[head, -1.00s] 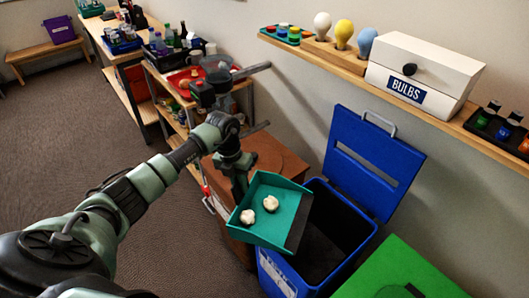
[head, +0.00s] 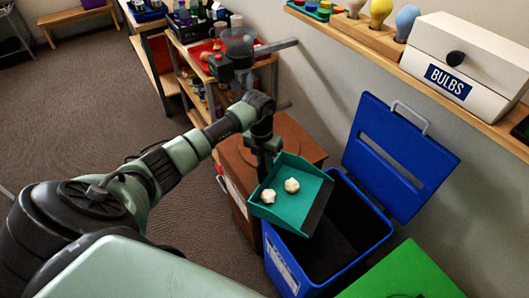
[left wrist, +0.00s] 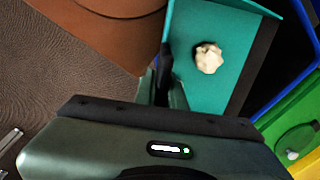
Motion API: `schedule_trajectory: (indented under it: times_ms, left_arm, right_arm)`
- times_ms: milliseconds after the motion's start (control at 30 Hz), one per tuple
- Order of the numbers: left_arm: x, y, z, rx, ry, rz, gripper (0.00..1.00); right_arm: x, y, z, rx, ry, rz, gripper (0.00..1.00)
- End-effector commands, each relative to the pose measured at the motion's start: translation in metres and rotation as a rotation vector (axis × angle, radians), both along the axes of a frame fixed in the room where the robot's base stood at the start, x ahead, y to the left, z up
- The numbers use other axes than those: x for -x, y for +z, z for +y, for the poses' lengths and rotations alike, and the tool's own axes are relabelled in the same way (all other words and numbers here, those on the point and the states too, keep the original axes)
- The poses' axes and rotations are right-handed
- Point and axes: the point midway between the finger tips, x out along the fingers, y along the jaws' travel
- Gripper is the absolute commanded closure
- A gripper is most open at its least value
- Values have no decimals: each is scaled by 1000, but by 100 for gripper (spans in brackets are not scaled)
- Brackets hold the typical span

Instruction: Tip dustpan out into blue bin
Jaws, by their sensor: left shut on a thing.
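The teal dustpan (head: 293,213) is in my left gripper (head: 266,158), which is shut on it. Two crumpled pale paper balls lie in the pan, one nearer its middle (head: 292,185) and one by its left side (head: 268,196). The blue bin (head: 372,262) stands open with its lid (head: 400,155) tilted back against the wall. The dustpan's dark front lip is over the bin's left part. In the left wrist view the dustpan (left wrist: 207,85) shows with one paper ball (left wrist: 208,57). My right gripper is not in view.
A brown wooden box (head: 290,135) stands left of the bin, behind the gripper. A green lid (head: 405,275) is at the front right. A wall shelf (head: 470,115) carries a white BULBS box (head: 465,65) and bulbs. Open carpet lies left.

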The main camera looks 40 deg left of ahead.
Motion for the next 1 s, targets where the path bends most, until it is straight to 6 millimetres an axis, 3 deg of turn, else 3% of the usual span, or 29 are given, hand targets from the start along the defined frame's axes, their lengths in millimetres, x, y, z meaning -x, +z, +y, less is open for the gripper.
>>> schedule_trajectory:
  times_ms: [33,200,1000]
  left_arm:
    - [-2,11,-6,-16,-5,-1,100]
    - [-4,22,-15,-83,-4,5,100]
    - [-9,66,-59,-394,-5,48,100]
  right_arm:
    - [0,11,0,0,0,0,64]
    - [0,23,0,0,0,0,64]
    - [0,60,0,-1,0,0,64]
